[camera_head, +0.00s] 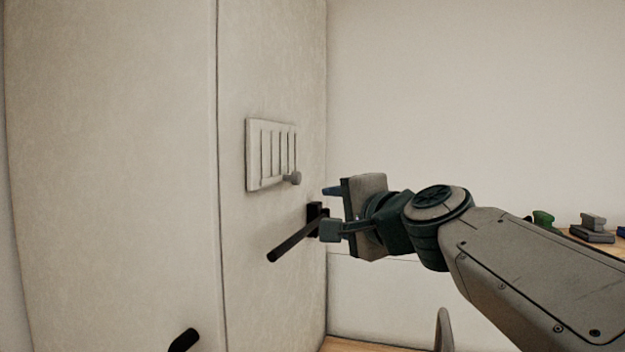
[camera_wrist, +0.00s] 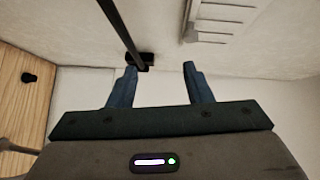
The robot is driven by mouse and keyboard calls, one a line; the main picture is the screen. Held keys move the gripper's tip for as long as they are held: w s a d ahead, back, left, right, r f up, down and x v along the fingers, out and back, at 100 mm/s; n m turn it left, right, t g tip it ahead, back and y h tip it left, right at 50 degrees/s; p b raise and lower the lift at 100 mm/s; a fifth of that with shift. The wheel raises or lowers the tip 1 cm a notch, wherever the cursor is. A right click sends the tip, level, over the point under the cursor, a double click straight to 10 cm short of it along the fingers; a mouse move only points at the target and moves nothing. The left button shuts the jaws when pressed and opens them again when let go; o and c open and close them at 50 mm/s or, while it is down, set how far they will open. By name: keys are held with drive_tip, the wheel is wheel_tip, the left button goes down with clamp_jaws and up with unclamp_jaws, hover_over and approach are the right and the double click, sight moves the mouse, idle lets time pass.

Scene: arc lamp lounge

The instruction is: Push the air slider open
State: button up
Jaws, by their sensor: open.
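The air slider (camera_head: 256,158) is a pale slatted vent plate on the light wall panel. A small grey knob (camera_head: 293,178) sticks out at its lower right. In the wrist view the vent (camera_wrist: 226,16) shows at the top, right of centre, and its knob cannot be made out clearly. My gripper (camera_head: 328,210) is to the right of the knob and a little below it, apart from it. In the wrist view its two blue fingers (camera_wrist: 160,68) are spread with nothing between them.
A black bar handle (camera_head: 292,240) juts from the panel below the vent, close to my gripper; in the wrist view it (camera_wrist: 122,32) runs beside the left finger. Another black handle (camera_head: 184,341) is at lower left. Small objects, one green (camera_head: 543,220), sit on a wooden surface at right.

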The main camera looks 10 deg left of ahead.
sight(299, 178)
drive_tip(key=shift+m+t+y, duration=0.3)
drive_tip(key=shift+m+t, duration=0.2)
drive_tip(key=shift+m, duration=0.1)
drive_tip(key=w+a+r+p, duration=0.1)
drive_tip(key=w+a, duration=0.2)
drive_tip(key=w+a+r+p, duration=0.1)
drive_tip(key=w+a, duration=0.2)
drive_tip(key=w, duration=0.1)
drive_tip(key=w+a+r+p, duration=0.1)
drive_tip(key=w+a+r, duration=0.1)
drive_tip(key=w+a, duration=0.1)
drive_tip(key=shift+w+a, duration=0.1)
drive_tip(key=shift+w, duration=0.6)
